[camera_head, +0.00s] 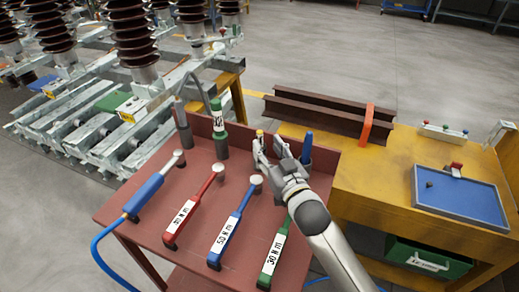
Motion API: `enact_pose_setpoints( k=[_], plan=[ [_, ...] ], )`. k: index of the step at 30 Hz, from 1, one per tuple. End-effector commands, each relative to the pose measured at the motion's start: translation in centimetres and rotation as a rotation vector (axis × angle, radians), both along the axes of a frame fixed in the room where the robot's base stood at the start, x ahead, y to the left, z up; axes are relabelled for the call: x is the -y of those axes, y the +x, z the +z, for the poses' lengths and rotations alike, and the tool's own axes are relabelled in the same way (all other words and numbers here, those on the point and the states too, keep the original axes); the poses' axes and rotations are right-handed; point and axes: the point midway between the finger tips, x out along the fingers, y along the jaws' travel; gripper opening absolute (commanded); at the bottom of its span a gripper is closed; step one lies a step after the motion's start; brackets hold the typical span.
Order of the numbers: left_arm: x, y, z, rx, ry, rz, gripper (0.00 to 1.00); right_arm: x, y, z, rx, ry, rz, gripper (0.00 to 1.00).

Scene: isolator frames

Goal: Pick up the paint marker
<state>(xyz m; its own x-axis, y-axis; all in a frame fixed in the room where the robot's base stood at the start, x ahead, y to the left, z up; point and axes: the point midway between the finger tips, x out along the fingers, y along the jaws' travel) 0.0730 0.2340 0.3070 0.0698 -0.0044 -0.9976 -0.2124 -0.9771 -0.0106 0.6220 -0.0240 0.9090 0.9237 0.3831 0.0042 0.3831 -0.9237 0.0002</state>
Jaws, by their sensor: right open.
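A small upright piece with a yellow top (260,133), which looks like the paint marker, stands at the back of the red table (190,265). My right gripper (269,148) reaches in from the lower right and is open, its fingertips right at this piece. The lower part of the piece is hidden by the fingers, and I cannot tell whether they touch it. A blue upright piece (308,143) stands just right of the gripper, its lower part in a dark holder. My left gripper is not in view.
Several labelled torque wrenches lie on the red table, including a red one (190,212), a blue one (231,227) and a green one (274,252). A green-and-black upright tool (218,122) stands behind. Right is a yellow bench (376,180) with a blue tray (417,202).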

Motion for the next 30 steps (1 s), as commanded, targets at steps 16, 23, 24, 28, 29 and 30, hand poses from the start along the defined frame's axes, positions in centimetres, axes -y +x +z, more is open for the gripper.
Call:
enact_pose_setpoints(
  k=[16, 23, 24, 28, 29, 30],
  plan=[
    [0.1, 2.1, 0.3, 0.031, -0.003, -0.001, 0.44, -2.0, 4.9, -0.1, -0.004, -0.002, -0.001, 0.42],
    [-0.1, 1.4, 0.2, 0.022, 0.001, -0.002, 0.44, -2.5, 5.9, -0.1, -0.004, -0.002, 0.000, 0.42],
    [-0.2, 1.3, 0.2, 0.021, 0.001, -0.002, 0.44, -2.5, 5.9, -0.1, -0.004, -0.002, 0.000, 0.42],
    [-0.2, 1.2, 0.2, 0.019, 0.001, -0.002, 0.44, -2.4, 5.8, -0.1, -0.005, -0.002, 0.000, 0.42],
    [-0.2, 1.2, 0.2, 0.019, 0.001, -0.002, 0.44, -2.4, 5.8, -0.1, -0.005, -0.002, 0.000, 0.40],
    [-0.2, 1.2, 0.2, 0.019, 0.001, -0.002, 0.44, -2.4, 5.8, -0.1, -0.005, -0.002, 0.000, 0.35]
  ],
)
